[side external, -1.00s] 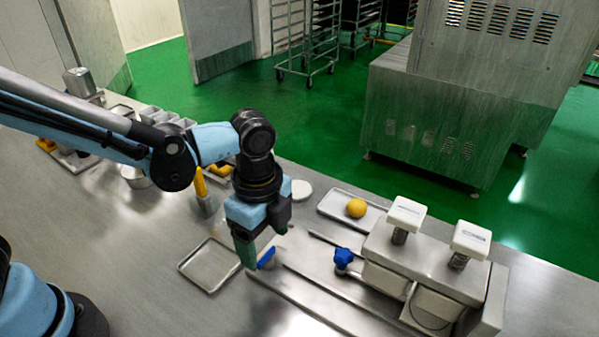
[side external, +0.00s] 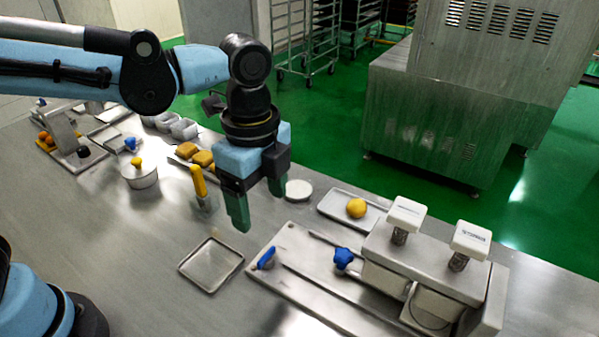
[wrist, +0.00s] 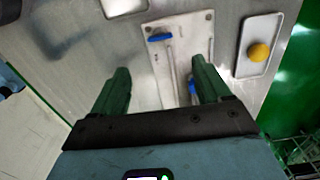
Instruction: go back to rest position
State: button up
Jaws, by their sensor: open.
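My gripper (side external: 258,207) is open and empty, with its green fingers apart and pointing down. It hangs above the steel table, above the far left end of the encrusting machine (side external: 345,285). In the wrist view my gripper (wrist: 158,92) shows its two fingers spread. Between and beyond them lies the machine's base plate (wrist: 180,47), with a blue handle (wrist: 160,37). In the side view the blue handle (side external: 266,258) is at the plate's left end, apart from the fingers. A blue star knob (side external: 343,258) sits further right.
An empty square tray (side external: 212,265) lies left of the machine. Behind stand a tray with a yellow ball (side external: 356,208), a white round dish (side external: 299,190), a yellow-handled scraper (side external: 199,182), a lidded pot (side external: 140,175) and yellow buns (side external: 202,158). The front table area is clear.

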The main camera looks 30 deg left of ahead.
jog(key=s+a+n+t, duration=0.2)
jog(key=a+n+t, duration=0.5)
jog(key=a+n, duration=1)
jog(key=shift+a+f+n, duration=0.2)
jog(key=shift+f+n, duration=0.2)
jog(key=shift+n, duration=0.2)
